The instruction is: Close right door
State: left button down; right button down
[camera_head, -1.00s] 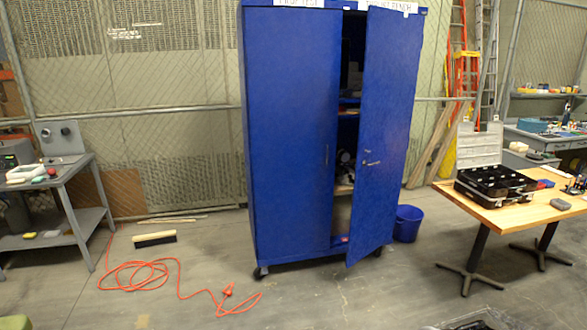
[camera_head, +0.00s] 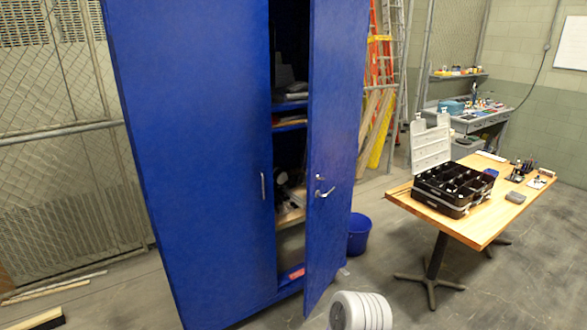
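The right door (camera_head: 338,120) of the blue cabinet (camera_head: 195,140) stands partly open, swung out towards me. Its silver lever handle (camera_head: 326,191) faces me, with a lock just above it. A dark gap shows the shelves (camera_head: 291,127) inside. The left door is shut, with its own handle (camera_head: 263,186) near its right edge. A white ribbed part of my arm shows at the bottom edge, in front of the door's lower right. Neither of my grippers is in view.
A blue bucket (camera_head: 359,236) stands on the floor behind the right door. A wooden table (camera_head: 455,219) with a black open case (camera_head: 454,188) stands to the right. Ladders (camera_head: 380,60) lean behind. Floor between door and table is mostly clear.

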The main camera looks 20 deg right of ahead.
aim_at(339, 29)
jog(key=i, duration=1.7)
jog(key=z, duration=3.5)
jog(key=i, duration=1)
jog(key=u, duration=2.6)
jog(key=i, duration=0.5)
